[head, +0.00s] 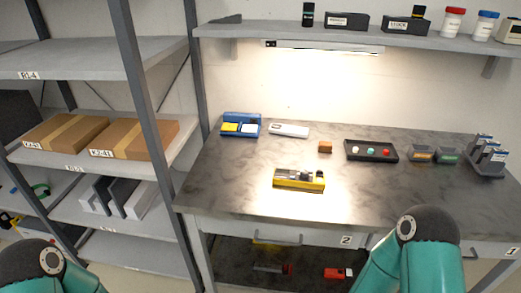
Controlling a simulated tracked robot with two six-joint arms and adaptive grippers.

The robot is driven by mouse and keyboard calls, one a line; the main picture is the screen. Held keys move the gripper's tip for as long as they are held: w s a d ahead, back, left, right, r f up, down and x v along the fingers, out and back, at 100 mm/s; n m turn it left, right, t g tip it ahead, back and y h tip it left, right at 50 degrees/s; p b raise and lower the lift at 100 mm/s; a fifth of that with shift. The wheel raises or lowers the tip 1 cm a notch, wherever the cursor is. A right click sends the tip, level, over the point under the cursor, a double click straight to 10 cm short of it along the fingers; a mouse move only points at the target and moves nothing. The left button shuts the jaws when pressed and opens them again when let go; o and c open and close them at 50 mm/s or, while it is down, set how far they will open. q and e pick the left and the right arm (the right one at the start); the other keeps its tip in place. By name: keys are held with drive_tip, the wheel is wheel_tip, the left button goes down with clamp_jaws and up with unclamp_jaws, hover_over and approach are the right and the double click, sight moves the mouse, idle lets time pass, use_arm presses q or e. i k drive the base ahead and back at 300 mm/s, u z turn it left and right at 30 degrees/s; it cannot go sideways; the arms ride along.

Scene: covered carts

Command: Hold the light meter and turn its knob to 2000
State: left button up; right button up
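A yellow handheld instrument (299,181) with a grey and black upper face lies flat on the workbench near its front edge. A flat white device (289,130) with a small dark window lies further back. I cannot tell for certain which one is the light meter. Any knob and its setting are too small to read. Neither gripper is in view. Only teal links of my arms show at the lower left and lower right, apart from both devices.
The workbench (225,180) also holds a blue tray (240,125), a brown block (325,147), a black tray with coloured knobs (371,150), small boxes (420,153) and a card rack (485,160). A shelf (290,33) overhangs the back. The bench's front left is clear.

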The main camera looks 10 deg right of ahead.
sight(304, 174)
drive_tip(key=z, duration=0.15)
drive_tip(key=i, duration=0.2)
drive_tip(key=u, duration=2.1)
drive_tip(key=k, duration=2.35)
drive_tip(key=z, duration=1.35)
drive_tip(key=i, duration=1)
drive_tip(key=u, duration=0.1)
